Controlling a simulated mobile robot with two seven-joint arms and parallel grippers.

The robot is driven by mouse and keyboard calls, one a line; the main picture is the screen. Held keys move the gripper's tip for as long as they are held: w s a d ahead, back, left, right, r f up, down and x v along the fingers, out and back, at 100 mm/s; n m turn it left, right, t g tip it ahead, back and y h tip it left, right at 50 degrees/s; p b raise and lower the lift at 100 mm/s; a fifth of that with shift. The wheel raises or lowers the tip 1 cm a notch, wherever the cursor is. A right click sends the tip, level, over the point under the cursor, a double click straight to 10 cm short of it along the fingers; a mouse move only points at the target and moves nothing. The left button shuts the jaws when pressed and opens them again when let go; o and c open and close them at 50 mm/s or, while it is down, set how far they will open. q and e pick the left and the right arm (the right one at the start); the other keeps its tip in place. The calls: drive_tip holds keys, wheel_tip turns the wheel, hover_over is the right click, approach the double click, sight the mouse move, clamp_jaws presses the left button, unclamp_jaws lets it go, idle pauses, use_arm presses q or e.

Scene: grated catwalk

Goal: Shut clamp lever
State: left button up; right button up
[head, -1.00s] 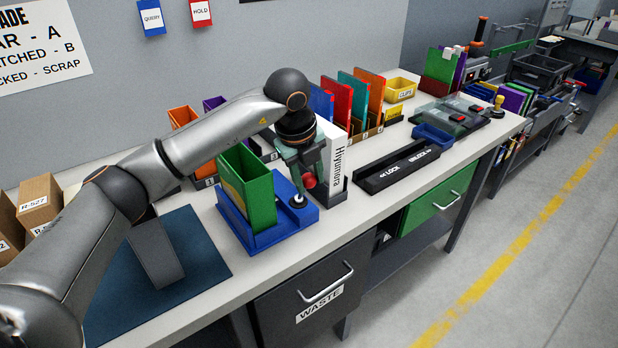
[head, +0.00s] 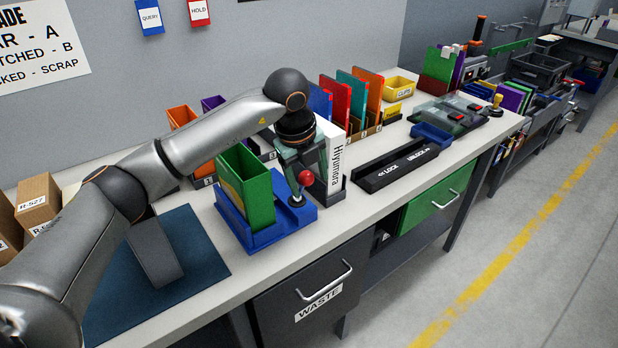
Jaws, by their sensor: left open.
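The clamp lever (head: 305,177) has a red ball knob on a short stem. It rises from a dark round foot at the right front of a blue fixture (head: 262,238), close to upright with a slight lean to the right. A green and yellow binder (head: 257,192) stands in the fixture. My left gripper (head: 302,182) points down right behind the red knob, which covers part of its fingers. It is open, and I cannot tell whether it touches the lever. My right gripper is not in view.
A black bar (head: 395,165) marked LOCK to the left and UNLOCK to the right lies right of the fixture. A white binder (head: 333,158) stands close beside my gripper. Coloured folders stand behind. A blue mat (head: 205,245) lies to the left.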

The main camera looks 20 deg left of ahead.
use_arm(q)
drive_tip(key=v, duration=1.2)
drive_tip(key=shift+r, duration=0.25)
